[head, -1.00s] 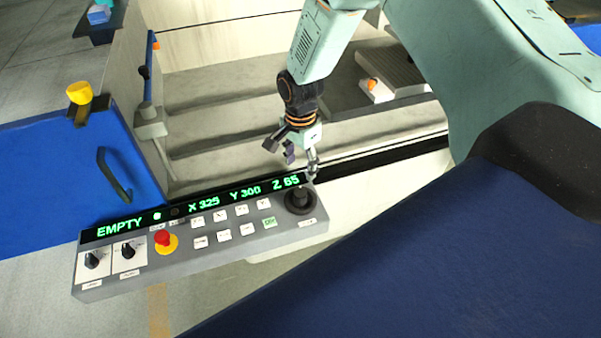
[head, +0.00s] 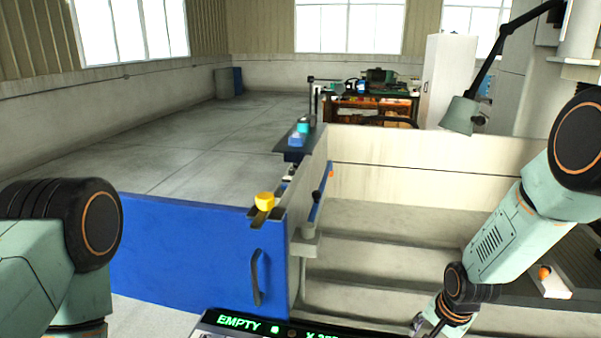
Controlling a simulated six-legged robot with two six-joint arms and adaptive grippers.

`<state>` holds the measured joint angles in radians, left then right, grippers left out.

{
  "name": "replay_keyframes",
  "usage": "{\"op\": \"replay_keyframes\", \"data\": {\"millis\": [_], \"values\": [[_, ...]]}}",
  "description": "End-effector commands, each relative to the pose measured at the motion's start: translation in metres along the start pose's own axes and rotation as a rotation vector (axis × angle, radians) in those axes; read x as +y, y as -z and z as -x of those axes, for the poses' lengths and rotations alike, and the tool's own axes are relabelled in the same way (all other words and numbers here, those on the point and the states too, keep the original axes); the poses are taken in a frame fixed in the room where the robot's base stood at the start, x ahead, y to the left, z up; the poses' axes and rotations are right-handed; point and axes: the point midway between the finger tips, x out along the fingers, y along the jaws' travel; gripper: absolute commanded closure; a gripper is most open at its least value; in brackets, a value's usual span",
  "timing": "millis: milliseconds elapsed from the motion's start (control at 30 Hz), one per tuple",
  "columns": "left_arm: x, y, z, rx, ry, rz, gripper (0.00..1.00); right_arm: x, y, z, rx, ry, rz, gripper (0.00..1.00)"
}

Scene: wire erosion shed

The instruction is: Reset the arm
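My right arm comes in from the right edge and hangs down over the grey stepped tank. My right gripper (head: 428,325) is at the bottom edge of the head view, partly cut off. One dark finger shows, and I cannot tell how far apart the fingertips are. My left arm's links show at the lower left, and its gripper is out of the picture. The control panel (head: 222,333) shows only its top edge at the bottom, with green letters reading EMPTY. My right gripper is to the right of the panel's visible part.
A lamp (head: 461,115) hangs at upper right. A cluttered bench stands behind. The left floor is clear.

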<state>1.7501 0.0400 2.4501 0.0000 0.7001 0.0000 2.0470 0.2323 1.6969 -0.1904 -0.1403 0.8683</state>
Motion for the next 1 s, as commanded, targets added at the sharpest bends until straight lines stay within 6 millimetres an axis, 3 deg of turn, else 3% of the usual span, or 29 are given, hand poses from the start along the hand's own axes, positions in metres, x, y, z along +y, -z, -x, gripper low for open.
{"op": "replay_keyframes", "data": {"millis": [200,400,700,1000], "values": [[0.0,0.0,-0.053,0.0,0.0,0.0,0.41,0.052,-0.08,-0.077,0.028,0.052,0.39,0.43],[-0.001,0.0,-0.097,-0.001,0.0,0.0,0.41,0.106,-0.139,-0.124,0.032,0.036,0.617,0.43],[-0.001,0.0,-0.16,0.0,0.0,0.0,0.41,0.188,-0.214,-0.172,-0.025,-0.029,0.813,0.43],[-0.002,0.0,-0.218,0.0,0.0,0.0,0.41,0.258,-0.273,-0.211,-0.155,-0.11,0.851,0.43]]}}
